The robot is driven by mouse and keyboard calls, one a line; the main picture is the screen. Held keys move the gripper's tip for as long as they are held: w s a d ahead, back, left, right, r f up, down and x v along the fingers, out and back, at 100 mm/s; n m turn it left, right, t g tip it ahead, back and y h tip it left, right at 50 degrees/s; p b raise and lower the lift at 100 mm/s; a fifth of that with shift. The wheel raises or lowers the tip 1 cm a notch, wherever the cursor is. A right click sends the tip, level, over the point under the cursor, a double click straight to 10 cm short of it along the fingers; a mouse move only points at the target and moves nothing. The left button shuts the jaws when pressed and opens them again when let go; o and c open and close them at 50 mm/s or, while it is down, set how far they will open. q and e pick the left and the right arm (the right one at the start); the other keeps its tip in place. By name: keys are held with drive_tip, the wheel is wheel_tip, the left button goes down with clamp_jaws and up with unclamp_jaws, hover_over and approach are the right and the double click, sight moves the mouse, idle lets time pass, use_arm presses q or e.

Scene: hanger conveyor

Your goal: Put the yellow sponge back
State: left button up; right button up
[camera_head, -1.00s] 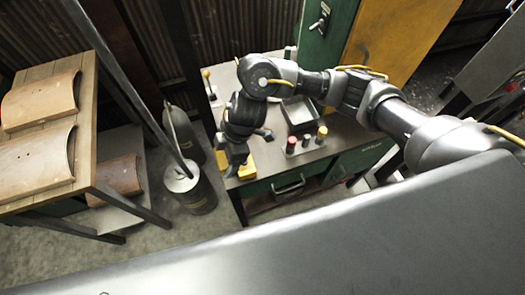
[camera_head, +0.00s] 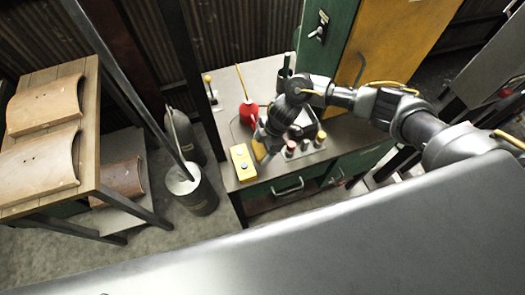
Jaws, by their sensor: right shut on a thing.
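My right gripper (camera_head: 265,141) is above the front of the workbench (camera_head: 230,185). It is shut on the yellow sponge (camera_head: 260,152), of which a small yellow-orange part shows at the fingertips; my wrist hides the rest. I cannot tell whether the sponge touches the bench top. My left gripper is not in view.
A yellow box (camera_head: 240,153) with dark round spots stands just left of the sponge. A grey cylinder (camera_head: 197,193) stands on the floor at left.

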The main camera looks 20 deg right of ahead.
sight(263, 153)
drive_tip(key=shift+d+f, duration=0.2)
wheel_tip(263, 153, down, 3)
drive_tip(key=shift+w, duration=0.1)
drive_tip(key=shift+f, duration=0.15)
drive_tip(key=shift+f, duration=0.2)
drive_tip(key=o, duration=1)
drive_tip(key=shift+r, duration=0.1)
drive_tip(key=shift+c, duration=0.2)
